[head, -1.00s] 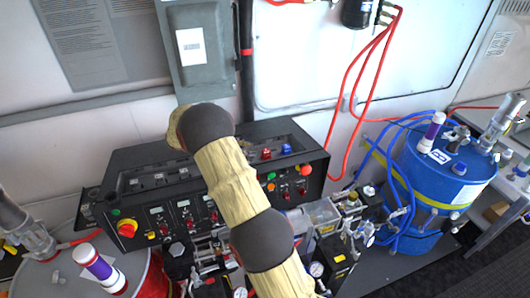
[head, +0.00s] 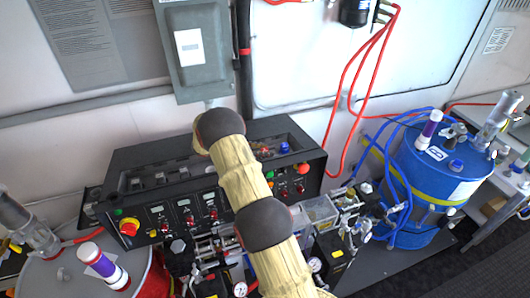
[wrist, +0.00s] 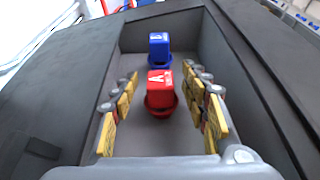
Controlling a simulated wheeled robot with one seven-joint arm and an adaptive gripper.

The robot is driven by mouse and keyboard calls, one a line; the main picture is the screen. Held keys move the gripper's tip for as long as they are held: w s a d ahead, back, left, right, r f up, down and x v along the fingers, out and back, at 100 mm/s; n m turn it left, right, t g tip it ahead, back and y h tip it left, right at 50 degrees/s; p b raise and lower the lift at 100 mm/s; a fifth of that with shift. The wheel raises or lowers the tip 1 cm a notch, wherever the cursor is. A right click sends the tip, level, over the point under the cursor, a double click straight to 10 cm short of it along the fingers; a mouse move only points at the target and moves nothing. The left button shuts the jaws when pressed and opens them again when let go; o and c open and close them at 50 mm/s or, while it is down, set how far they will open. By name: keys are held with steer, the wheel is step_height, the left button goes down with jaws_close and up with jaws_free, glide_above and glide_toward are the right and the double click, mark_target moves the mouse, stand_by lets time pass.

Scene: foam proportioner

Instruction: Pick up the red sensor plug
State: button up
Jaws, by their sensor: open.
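The red sensor plug (wrist: 160,88) stands in a grey recessed tray (wrist: 185,38) of the black console, with a white mark on its top. In the head view the red plug (head: 265,151) shows just right of my arm, partly hidden by it. My gripper (wrist: 161,98) is open, its yellow-padded fingers on the left and right of the red plug with gaps on both sides. The fingers hold nothing. The head view does not show the fingers clearly behind my arm. A blue plug (wrist: 159,48) stands just beyond the red one in the same recess.
The recess walls lie close outside the fingers. The console's front panel (head: 185,215) carries knobs and displays. A blue drum (head: 440,185) stands right, a red drum (head: 150,275) front left. Red hoses (head: 350,90) hang on the wall behind.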

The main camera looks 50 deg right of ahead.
steer(key=shift+a, duration=0.1)
steer(key=shift+c, duration=0.2)
steer(key=shift+c, duration=0.6)
jaws_close()
